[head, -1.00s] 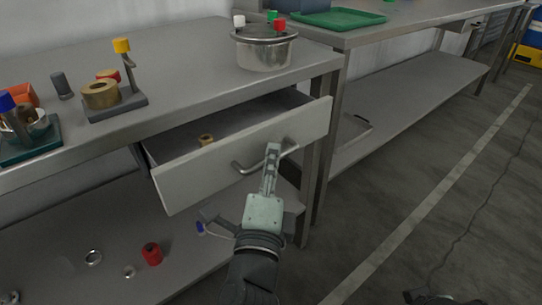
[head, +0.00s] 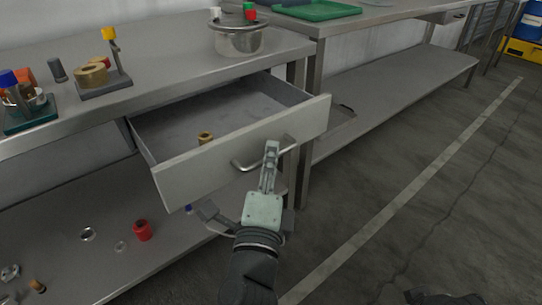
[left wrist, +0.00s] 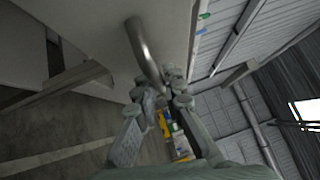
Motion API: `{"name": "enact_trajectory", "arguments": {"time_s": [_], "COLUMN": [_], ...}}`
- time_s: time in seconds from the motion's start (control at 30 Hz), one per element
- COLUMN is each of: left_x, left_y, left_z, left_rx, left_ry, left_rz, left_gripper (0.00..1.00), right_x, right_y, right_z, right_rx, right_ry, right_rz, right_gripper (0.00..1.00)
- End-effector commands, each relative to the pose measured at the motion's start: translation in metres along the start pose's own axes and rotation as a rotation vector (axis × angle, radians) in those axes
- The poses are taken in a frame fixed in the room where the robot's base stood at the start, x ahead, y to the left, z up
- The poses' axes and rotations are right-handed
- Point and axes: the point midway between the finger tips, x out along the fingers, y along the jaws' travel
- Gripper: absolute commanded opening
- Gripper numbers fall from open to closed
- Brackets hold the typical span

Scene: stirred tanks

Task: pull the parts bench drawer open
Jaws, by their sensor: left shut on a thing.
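The parts bench drawer (head: 245,150) stands well out from under the bench top in the head view, its inside showing. A small brass-coloured part (head: 205,138) lies in it near the front panel. The bar handle (head: 243,165) is on the drawer front. My left gripper (head: 271,150) is shut on the handle, near its right end. In the left wrist view the handle (left wrist: 143,50) runs down to the fingertips of my left gripper (left wrist: 163,88). The fingers hide part of the handle.
A red part (head: 142,231) and small rings lie on the lower shelf. A second bench stands at right. The floor (head: 400,190) at right is clear.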

Motion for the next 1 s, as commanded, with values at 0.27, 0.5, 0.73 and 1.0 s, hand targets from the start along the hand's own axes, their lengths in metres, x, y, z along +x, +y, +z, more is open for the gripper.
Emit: {"name": "enact_trajectory", "arguments": {"time_s": [0.27,0.5,0.73,1.0], "left_x": [0.000,0.000,-0.024,-0.066], "left_y": [0.000,0.000,0.002,0.001], "left_z": [0.000,0.000,0.000,0.000], "left_rx": [-0.001,-0.001,-0.001,0.000], "left_ry": [-0.001,0.000,0.000,-0.001], "left_rz": [0.001,0.001,0.005,0.004], "left_gripper": [0.18,0.18,0.18,0.18], "right_x": [0.000,0.000,0.000,0.000], "right_y": [0.000,-0.001,-0.001,-0.001], "right_z": [0.000,-0.001,-0.001,-0.001], "right_rx": [0.000,0.001,0.001,0.000], "right_ry": [0.000,0.000,0.000,0.000], "right_rz": [-0.001,-0.003,-0.002,-0.001], "right_gripper": [0.40,0.40,0.40,0.40]}}
